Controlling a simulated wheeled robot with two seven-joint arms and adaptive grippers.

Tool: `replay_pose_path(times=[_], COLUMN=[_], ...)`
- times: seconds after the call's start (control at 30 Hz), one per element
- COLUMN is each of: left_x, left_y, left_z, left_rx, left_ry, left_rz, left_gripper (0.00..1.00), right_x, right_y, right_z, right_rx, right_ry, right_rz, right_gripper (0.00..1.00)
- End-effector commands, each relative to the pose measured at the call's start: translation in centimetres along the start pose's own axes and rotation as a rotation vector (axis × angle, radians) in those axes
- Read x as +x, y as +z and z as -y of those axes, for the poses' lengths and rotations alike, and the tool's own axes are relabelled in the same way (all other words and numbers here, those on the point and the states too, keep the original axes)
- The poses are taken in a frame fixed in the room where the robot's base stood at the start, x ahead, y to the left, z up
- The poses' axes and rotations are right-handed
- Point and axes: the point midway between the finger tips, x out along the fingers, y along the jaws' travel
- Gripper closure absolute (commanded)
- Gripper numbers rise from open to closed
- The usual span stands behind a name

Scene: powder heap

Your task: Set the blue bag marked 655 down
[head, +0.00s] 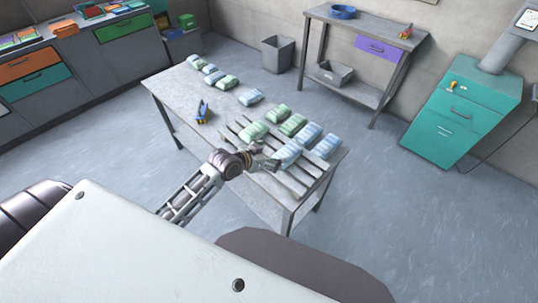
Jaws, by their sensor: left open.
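A blue bag (288,153) lies on the slatted grey pallet (300,178), at its near side. Its marking is too small to read, so I cannot tell if it is the one marked 655. My left gripper (268,157) is open at the left end of this bag, very close to it; I cannot tell if they touch. Other blue bags (309,134) and (327,146) lie on the pallet behind and to the right. Green bags (253,131) and (293,124) lie on the pallet's far part. My right gripper is not in view.
The pallet sits on the right part of a grey table (172,84). Several green and blue bags (228,82) lie along its far edge. A blue and yellow tool (203,110) lies at the left. A bin (277,54) and a teal cabinet (459,118) stand beyond.

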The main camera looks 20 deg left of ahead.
Motion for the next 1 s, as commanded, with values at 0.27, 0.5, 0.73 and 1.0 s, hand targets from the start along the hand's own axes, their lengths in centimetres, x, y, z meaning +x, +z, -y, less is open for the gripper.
replay_pose_path(times=[0.27, 0.5, 0.73, 1.0], left_x=[-0.28, -0.27, -0.26, -0.65], left_y=[0.0, 0.0, 0.0, 0.67], left_z=[0.02, 0.02, 0.02, -0.62], left_rx=[0.0, 0.0, 0.0, -0.002], left_ry=[0.0, 0.0, 0.0, 0.0], left_rz=[0.0, 0.0, 0.0, 0.029], left_gripper=[0.09, 0.09, 0.09, 0.09], right_x=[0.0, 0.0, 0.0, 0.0], right_y=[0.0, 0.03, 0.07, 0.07], right_z=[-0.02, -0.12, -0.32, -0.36], right_rx=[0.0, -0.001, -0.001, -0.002], right_ry=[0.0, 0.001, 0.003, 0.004], right_rz=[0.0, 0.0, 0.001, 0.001], right_gripper=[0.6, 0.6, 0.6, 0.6])
